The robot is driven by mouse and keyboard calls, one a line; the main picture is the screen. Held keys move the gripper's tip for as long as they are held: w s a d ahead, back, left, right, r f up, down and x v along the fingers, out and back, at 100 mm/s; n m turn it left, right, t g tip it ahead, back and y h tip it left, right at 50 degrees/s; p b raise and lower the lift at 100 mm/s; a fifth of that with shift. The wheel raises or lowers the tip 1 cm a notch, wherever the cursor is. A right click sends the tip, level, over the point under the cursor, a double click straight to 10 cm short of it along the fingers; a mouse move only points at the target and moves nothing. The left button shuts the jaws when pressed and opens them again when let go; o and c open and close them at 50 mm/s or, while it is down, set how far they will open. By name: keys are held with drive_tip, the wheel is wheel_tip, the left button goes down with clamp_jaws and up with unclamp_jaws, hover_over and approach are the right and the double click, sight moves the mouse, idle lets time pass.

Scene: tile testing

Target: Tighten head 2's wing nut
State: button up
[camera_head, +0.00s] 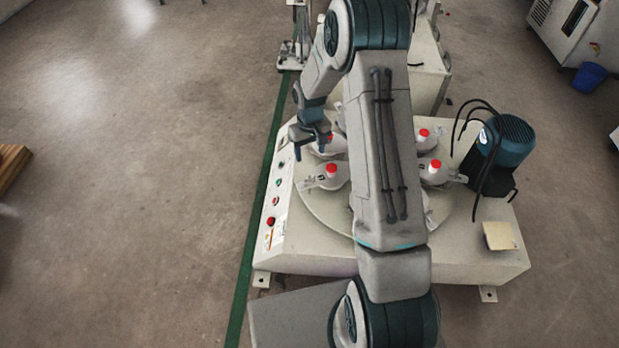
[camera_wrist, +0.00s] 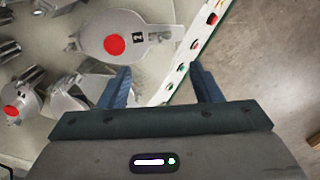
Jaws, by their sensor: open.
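Head 2 (camera_wrist: 137,52) is a grey rounded casting with a red cap and a "2" label; it lies at the top of the wrist view. In the head view the matching casting (camera_head: 333,183) seems to be the one nearest the button panel. A small fitting (camera_wrist: 160,37) sits on its right-hand tab and may be the wing nut; its shape is too small to tell. My gripper (camera_wrist: 162,80) is open and empty, its blue fingers apart from head 2. In the head view my gripper (camera_head: 310,148) hangs at the turntable's left, beyond that casting.
Other red-capped heads stand around the turntable (camera_head: 320,212), one close beside my gripper. The button panel (camera_head: 276,205) runs along the machine's left edge. A dark motor (camera_head: 510,140) with cables stands at right. My arm hides the turntable's middle. Open floor lies left.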

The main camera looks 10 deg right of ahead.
sight(310, 178)
wheel_tip(310, 178, down, 13)
drive_tip(key=shift+r+b, duration=0.2)
drive_tip(key=shift+b, duration=0.95)
drive_tip(key=c, duration=1)
